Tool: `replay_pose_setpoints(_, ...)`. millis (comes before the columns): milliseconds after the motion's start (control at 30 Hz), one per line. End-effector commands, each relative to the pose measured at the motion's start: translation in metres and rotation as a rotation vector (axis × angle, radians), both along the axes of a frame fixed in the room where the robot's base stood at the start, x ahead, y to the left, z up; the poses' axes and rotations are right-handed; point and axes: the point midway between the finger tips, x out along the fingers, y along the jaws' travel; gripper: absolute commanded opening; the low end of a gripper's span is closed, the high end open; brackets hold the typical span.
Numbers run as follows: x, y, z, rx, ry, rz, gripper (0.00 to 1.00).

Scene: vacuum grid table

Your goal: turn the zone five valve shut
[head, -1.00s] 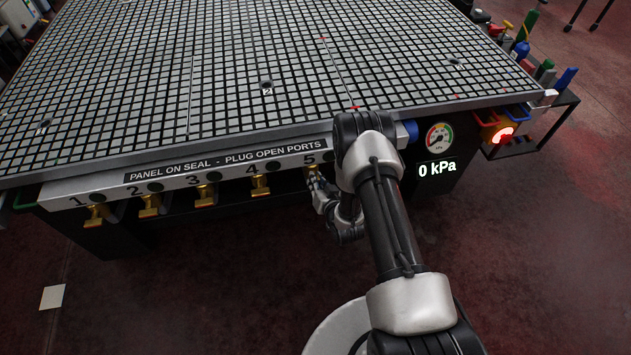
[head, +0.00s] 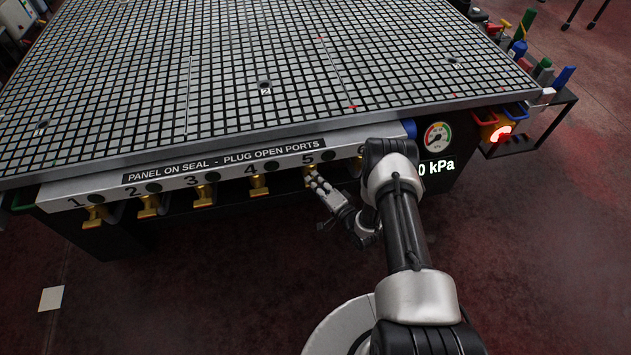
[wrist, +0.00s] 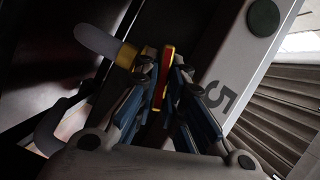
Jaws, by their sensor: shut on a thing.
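The zone five valve is under the number 5 on the front rail, with a bit of its brass body (head: 308,170) showing in the head view. My gripper (head: 317,182) is at this valve, below the rail, and hides most of it. In the wrist view my gripper (wrist: 160,85) is shut on a narrow red and yellow piece (wrist: 164,72), which looks like the valve's handle. The number 5 label (wrist: 220,95) is just right of the fingers. The handle's exact angle is hard to tell.
Several brass valves, such as the zone four valve (head: 259,188), hang from the rail to the left. The gridded table (head: 200,85) rises above. My forearm partly covers the kPa readout (head: 436,167). A red lamp (head: 501,132) glows at the right corner.

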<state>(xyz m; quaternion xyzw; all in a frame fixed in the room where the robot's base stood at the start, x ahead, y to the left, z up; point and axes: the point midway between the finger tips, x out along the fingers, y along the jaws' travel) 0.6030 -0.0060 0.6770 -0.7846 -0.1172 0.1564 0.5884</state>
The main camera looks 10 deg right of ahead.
Motion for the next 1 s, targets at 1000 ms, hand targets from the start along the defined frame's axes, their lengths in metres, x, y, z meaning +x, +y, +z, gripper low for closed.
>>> replay_pose_setpoints(1000, 0.0, -0.0002, -0.0017, 0.301, 0.0, 0.0, 0.0)
